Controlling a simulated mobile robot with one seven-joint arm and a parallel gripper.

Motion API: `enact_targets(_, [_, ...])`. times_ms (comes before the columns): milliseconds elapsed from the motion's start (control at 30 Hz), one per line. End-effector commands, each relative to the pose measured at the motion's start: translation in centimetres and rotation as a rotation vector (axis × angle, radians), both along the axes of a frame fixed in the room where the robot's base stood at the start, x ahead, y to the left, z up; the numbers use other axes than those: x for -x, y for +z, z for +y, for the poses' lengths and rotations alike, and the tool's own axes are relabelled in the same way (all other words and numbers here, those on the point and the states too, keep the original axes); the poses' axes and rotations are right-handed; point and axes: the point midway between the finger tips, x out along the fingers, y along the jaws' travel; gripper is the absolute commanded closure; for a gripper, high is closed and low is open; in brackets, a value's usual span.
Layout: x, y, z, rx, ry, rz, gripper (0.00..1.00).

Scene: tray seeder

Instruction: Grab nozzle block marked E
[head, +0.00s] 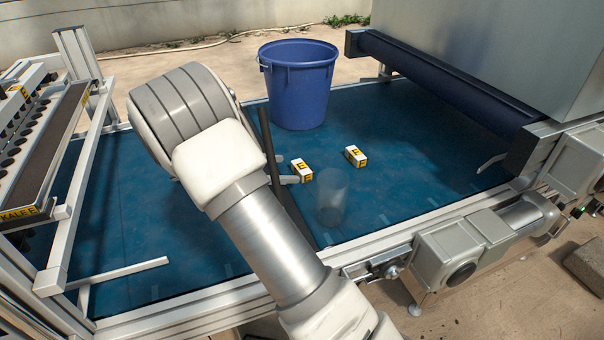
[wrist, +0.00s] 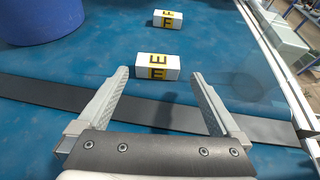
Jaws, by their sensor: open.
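The nozzle block marked E (wrist: 158,67) is a small white block with a yellow label and black letters. In the wrist view it lies on the blue belt just ahead of my open fingertips, roughly centred between them. In the head view the same block (head: 303,172) sits right beside the fingertips. My gripper (wrist: 160,76) is open and empty; my arm hides most of it in the head view (head: 285,170). A second white block (wrist: 168,19), apparently marked F, lies farther off; it also shows in the head view (head: 355,156).
A blue bucket (head: 298,90) stands behind the blocks. A clear cylinder (head: 332,195) stands on the blue belt (head: 400,185) near the E block. A dark strip (wrist: 45,94) crosses the belt under my gripper. A rack (head: 45,150) is at the left, a dark roller (head: 440,85) at the right.

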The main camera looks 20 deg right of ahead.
Motion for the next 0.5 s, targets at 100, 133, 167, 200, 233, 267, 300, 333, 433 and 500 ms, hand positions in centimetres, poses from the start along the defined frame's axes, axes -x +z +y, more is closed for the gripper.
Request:
enact_targets(100, [0.0, -0.2, -0.5, 0.000, -0.001, -0.001, 0.00])
enact_targets(133, [-0.1, -0.3, -0.7, 0.000, -0.001, -0.001, 0.00])
enact_targets(167, [-0.1, -0.3, -0.8, 0.000, -0.002, 0.000, 0.00])
enact_targets(200, [-0.1, -0.5, -1.1, 0.000, -0.003, -0.001, 0.00])
enact_targets(233, [-0.2, -0.6, -1.4, 0.000, -0.003, -0.001, 0.00])
enact_targets(267, [-0.3, -0.7, -1.7, 0.000, -0.003, -0.001, 0.00])
enact_targets(300, [-0.4, -0.9, -2.2, -0.001, -0.003, -0.001, 0.00])
enact_targets(333, [-0.5, -1.1, -2.7, 0.000, -0.003, -0.002, 0.00])
enact_targets(433, [-0.7, -1.6, -4.2, -0.001, -0.004, -0.001, 0.00])
enact_targets(500, [-0.8, -1.8, -5.0, 0.000, -0.004, -0.001, 0.00])
